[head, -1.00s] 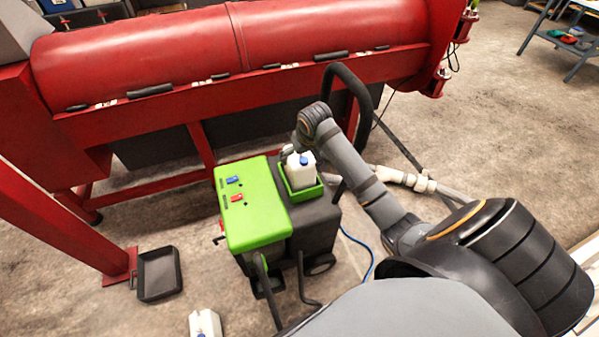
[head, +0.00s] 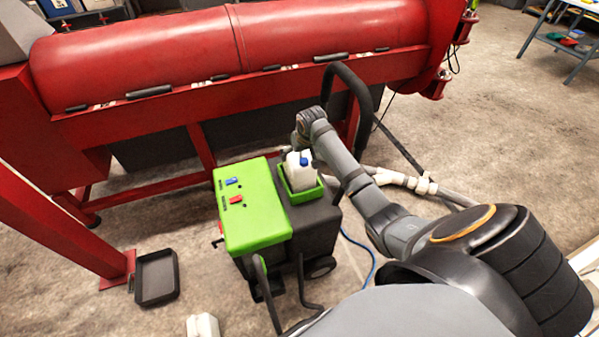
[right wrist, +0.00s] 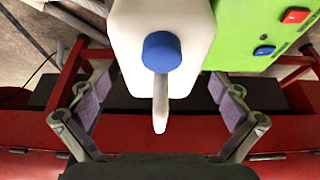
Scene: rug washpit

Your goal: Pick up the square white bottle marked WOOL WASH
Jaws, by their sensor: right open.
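A square white bottle (head: 300,172) with a blue cap stands upright in a green tray (head: 302,195) on the dark machine. No label on it can be read from here. In the right wrist view the bottle (right wrist: 190,25) is close ahead, its blue cap and white handle facing the camera. My right gripper (right wrist: 160,108) is open, its fingers apart on either side of the bottle's handle line, not touching it. In the head view the right gripper is mostly hidden behind the bottle and my wrist. My left gripper is not in view.
The machine's green lid (head: 253,205) with blue and red switches is left of the bottle. A black hose handle (head: 362,95) rises close to my right arm. A red drum (head: 240,50) stands behind. Another white container (head: 203,326) and a black tray (head: 157,277) are on the floor.

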